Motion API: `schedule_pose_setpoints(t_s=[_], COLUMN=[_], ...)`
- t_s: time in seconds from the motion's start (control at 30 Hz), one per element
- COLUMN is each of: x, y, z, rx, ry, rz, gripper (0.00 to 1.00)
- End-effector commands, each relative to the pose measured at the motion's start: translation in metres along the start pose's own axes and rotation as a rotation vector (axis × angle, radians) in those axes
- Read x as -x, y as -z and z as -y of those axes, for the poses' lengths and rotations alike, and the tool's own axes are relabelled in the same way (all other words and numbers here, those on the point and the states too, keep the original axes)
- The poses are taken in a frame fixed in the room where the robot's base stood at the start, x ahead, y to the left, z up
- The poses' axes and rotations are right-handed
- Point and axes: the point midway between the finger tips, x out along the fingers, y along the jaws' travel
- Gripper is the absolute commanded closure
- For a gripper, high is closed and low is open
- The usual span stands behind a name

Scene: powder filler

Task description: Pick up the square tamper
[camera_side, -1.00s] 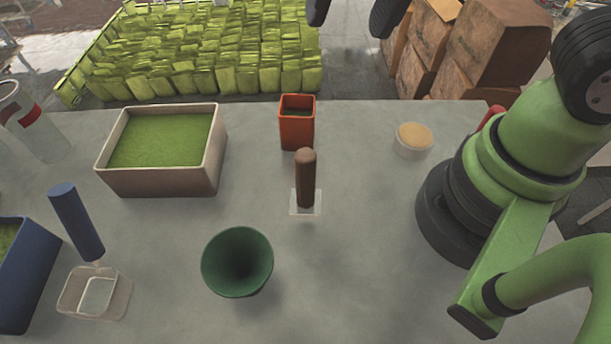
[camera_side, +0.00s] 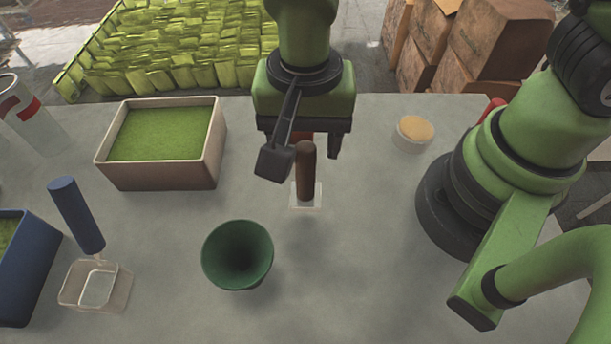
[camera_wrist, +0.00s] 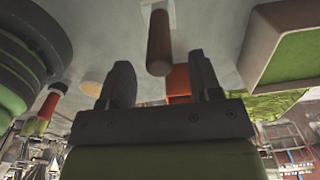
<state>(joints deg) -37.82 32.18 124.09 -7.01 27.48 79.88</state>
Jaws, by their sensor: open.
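The square tamper (camera_side: 306,172) stands upright on the table, with a brown rounded handle and a clear square base (camera_side: 306,197). It also shows in the wrist view (camera_wrist: 159,45), ahead of the fingers and roughly between them. My gripper (camera_side: 305,160) is open and empty, just behind and above the tamper's handle in the side view. One finger is left of the handle and the other right of it. No contact is visible. The orange-red square container behind the tamper is mostly hidden by my gripper in the side view; it shows in the wrist view (camera_wrist: 179,82).
A green funnel (camera_side: 237,254) stands front left of the tamper. A tan box of green powder (camera_side: 160,178) is at back left. A small round tub (camera_side: 413,135) is to the right. The front middle is clear.

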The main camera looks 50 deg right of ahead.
Motion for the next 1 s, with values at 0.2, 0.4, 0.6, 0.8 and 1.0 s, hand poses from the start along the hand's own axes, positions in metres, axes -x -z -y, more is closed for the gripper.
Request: schedule_pose_setpoints(t_s=[0.2, 0.4, 0.6, 0.8, 1.0], x=[-0.027, -0.03, -0.029, -0.029, -0.029], y=[0.0, 0.0, 0.0, 0.0, 0.0], z=[-0.001, -0.001, -0.001, -0.001, -0.001], rx=[-0.001, -0.001, 0.0, 0.0, 0.0], ry=[-0.003, 0.001, 0.001, 0.001, 0.002], rz=[0.002, 0.002, 0.002, 0.002, 0.002], gripper=[0.42, 0.42, 0.7, 0.93, 0.93])
